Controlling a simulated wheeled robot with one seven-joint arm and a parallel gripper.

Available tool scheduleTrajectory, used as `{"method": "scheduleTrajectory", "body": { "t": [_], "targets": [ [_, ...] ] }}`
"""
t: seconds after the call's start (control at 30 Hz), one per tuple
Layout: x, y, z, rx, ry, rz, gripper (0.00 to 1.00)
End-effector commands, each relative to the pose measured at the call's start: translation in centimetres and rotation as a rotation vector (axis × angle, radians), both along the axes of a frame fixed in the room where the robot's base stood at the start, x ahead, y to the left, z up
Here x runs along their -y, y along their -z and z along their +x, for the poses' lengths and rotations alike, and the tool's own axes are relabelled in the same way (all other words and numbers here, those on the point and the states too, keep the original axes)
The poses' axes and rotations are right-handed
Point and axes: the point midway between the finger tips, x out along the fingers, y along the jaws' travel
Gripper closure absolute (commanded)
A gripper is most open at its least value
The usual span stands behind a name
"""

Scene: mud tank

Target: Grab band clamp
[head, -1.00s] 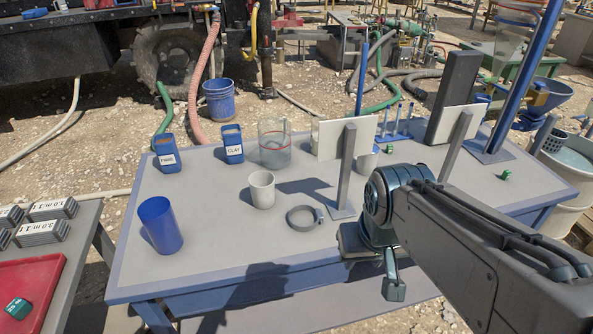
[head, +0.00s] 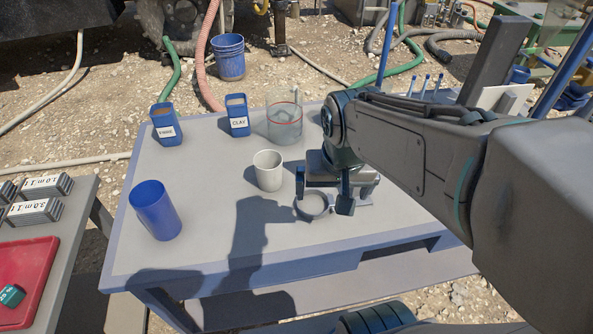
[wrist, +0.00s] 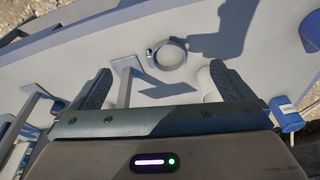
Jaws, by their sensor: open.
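The band clamp (head: 312,206) is a dark grey ring lying flat on the table. In the head view my gripper (head: 322,200) hangs above it, and its fingers partly cover the clamp. In the wrist view the whole band clamp (wrist: 168,57) shows, with its small tightening block at the ring's left side. It lies beyond my open fingertips (wrist: 158,82) and between their lines. The fingers are empty and apart from the clamp.
A white cup (head: 268,171) stands just left of my gripper. A clear beaker (head: 285,118), a CLAY container (head: 238,116), another labelled blue container (head: 165,124) and a blue cup (head: 155,210) stand on the table (head: 205,185). The table's front middle is clear.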

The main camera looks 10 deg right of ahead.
Motion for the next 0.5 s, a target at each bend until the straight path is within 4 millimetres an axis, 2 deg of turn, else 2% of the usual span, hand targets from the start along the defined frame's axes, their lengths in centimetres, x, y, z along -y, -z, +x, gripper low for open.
{"method": "scheduleTrajectory", "body": {
  "t": [0.1, 0.3, 0.5],
  "targets": [
    [0.0, 1.4, 3.4, -0.038, 0.168, 0.012, 0.0],
    [-0.5, 4.0, 8.6, -0.068, 0.44, 0.02, 0.0],
    [-0.9, 5.9, 11.6, -0.075, 0.607, 0.017, 0.0]
  ]
}}
